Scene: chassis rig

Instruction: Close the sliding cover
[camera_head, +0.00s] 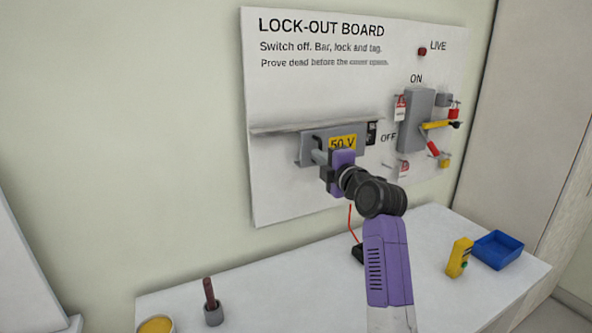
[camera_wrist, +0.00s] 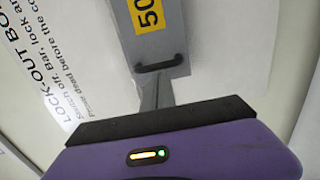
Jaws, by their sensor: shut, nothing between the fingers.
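The sliding cover (camera_head: 308,146) is a grey plate with a yellow 50 V label, on the lock-out board below a long grey ledge. In the head view a dark opening with small parts (camera_head: 371,133) shows at its right end. The wrist view shows the cover (camera_wrist: 150,45) with a black bar handle (camera_wrist: 160,65) at its near end. My gripper (camera_head: 318,157) is in front of the cover's left part. Its grey fingers (camera_wrist: 155,88) are shut and empty, beside the handle in the wrist view; I cannot tell whether they touch it.
Right of the cover are a grey switch box (camera_head: 416,120), a yellow-black lever (camera_head: 440,125) and red locks and tags. On the bench (camera_head: 260,285) are a yellow meter (camera_head: 459,257), a blue tray (camera_head: 498,250) and a grey holder with a brown rod (camera_head: 212,312). A red lead hangs near my arm.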

